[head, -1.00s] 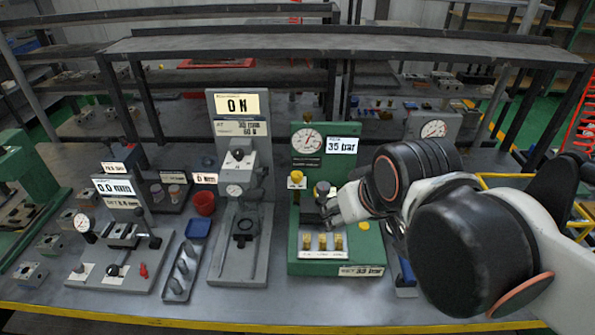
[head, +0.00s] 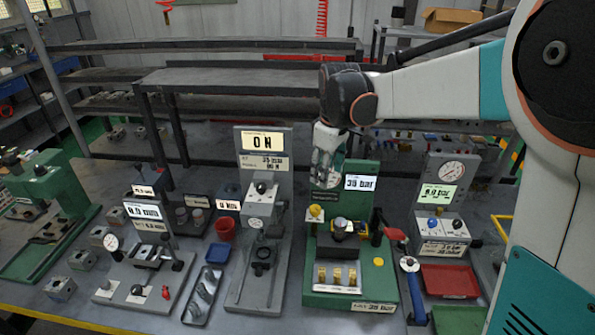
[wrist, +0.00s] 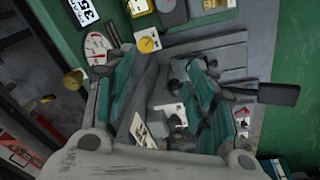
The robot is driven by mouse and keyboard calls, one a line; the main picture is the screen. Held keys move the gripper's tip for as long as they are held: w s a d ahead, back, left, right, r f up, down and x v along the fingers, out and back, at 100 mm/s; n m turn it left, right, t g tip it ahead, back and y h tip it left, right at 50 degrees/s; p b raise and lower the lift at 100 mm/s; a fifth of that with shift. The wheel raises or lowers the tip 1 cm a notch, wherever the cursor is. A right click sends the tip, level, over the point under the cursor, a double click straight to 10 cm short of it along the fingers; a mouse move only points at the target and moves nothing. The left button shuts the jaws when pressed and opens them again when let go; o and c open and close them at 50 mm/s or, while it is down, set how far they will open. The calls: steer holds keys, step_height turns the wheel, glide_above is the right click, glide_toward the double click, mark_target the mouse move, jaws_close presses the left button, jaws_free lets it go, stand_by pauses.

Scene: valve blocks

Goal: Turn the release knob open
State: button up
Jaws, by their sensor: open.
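The green station (head: 350,298) stands upright on the bench with a display (head: 361,182) reading 35 bar. It has a yellow knob (head: 316,211) at its left, a dark round knob on a yellowish base (head: 343,227) at its middle and a yellow button (head: 378,262) at its right. I cannot read which one is the release knob. My gripper (head: 325,180) hangs above the yellow knob, in front of the back panel, and hides the gauge. In the wrist view my gripper (wrist: 160,62) has its teal fingers apart; a yellow knob (wrist: 148,42) shows near their tips.
A grey press station (head: 262,240) stands close on the left. To the right are a blue-handled tool (head: 411,280), a red tray (head: 450,281) and a grey gauge station (head: 446,200). A dark shelf (head: 250,80) runs behind the bench.

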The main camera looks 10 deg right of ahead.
mark_target(316, 208)
steer(key=w+f+n+g+p, duration=0.2)
steer(key=w+f+n, duration=0.1)
steer(key=w+f, duration=0.4)
steer(key=f, duration=0.4)
steer(key=f+b, duration=0.1)
steer(key=f, duration=0.3)
steer(key=f+b, duration=0.1)
steer(key=f, duration=0.3)
steer(key=shift+w+a+f, duration=0.15)
steer(key=shift+w+f, duration=0.15)
steer(key=shift+c, duration=0.6)
steer(key=c, duration=0.9)
